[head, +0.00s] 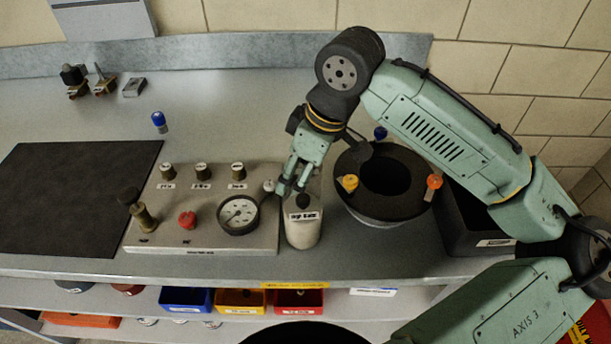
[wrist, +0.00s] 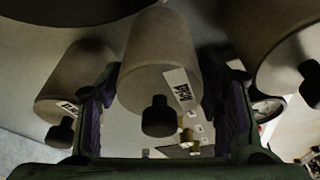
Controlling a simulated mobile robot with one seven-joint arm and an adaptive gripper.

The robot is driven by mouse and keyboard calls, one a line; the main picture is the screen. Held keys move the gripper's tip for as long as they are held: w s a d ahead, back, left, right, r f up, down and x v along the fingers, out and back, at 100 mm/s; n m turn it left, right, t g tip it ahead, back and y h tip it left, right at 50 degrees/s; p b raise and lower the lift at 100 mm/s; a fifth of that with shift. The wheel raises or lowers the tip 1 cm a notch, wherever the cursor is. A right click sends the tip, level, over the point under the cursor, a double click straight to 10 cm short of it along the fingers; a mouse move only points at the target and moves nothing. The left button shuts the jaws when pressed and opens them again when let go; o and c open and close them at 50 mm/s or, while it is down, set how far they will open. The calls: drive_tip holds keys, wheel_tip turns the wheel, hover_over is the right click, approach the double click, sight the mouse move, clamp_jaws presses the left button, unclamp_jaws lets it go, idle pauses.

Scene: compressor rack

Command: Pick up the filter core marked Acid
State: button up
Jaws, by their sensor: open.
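In the wrist view, a pale cylindrical filter core (wrist: 150,75) with a black knob stands between the fingers of my gripper (wrist: 160,85). Its tilted label seems to begin with "AC"; the rest is hard to read. The fingers are open, one on each side, and I cannot tell whether either touches it. Two similar cores flank it, one at the left (wrist: 72,85) and one at the right (wrist: 262,35). In the head view, my gripper (head: 290,190) points down beside a white labelled core (head: 303,232), partly covering the cores behind. That label is too small to read surely.
A panel with knobs and a gauge (head: 238,215) lies close left of the cores. A dark round vessel (head: 370,208) with coloured clamps stands close right, beside a black bin (head: 455,235). A dark mat (head: 70,195) lies far left. The back counter is mostly clear.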

drive_tip(key=shift+c, duration=0.6)
drive_tip(key=c, duration=1.1)
